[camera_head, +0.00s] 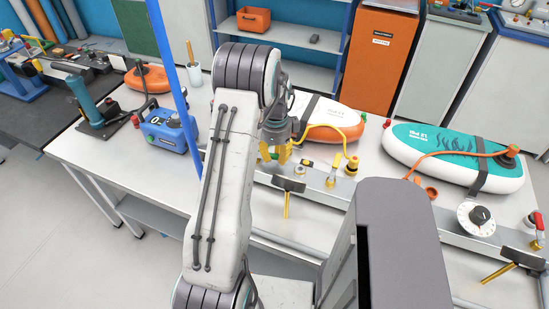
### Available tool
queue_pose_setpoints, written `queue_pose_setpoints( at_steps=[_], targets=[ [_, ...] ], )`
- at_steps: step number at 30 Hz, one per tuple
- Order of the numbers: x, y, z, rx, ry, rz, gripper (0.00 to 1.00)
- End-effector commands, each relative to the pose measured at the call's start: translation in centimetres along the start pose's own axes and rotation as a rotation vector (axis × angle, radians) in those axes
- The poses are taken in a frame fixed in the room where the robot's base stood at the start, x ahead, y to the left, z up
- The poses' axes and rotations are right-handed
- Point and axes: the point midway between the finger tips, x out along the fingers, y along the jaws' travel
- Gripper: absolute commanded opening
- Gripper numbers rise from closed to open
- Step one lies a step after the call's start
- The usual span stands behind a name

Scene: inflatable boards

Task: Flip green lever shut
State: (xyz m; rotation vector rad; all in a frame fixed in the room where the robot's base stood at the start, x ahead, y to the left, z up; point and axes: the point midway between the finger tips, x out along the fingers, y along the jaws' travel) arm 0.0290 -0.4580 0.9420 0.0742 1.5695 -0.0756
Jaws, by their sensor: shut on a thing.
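My gripper (275,156), with yellow fingers, is at the left end of the metal valve rail (318,183) on the bench. It points down and is shut on the green lever (264,152). Only a small bit of green shows at the fingers; my arm and the fingers hide the rest, so I cannot tell the lever's angle.
An orange-and-white board (345,118) lies behind the rail, with a yellow hose (325,127) beside my gripper. A teal board (450,150) lies to the right, near a white dial (476,219). A blue pump (168,132) and a blue post (176,75) stand left.

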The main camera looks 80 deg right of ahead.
Motion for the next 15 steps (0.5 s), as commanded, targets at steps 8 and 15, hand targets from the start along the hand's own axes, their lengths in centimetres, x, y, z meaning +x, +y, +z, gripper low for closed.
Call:
queue_pose_setpoints(
  at_steps=[8,15],
  targets=[
    [0.3,-1.6,0.1,-0.252,0.000,0.001,0.00],
    [0.2,-3.1,0.5,-0.481,0.000,0.001,0.00]
  ],
)
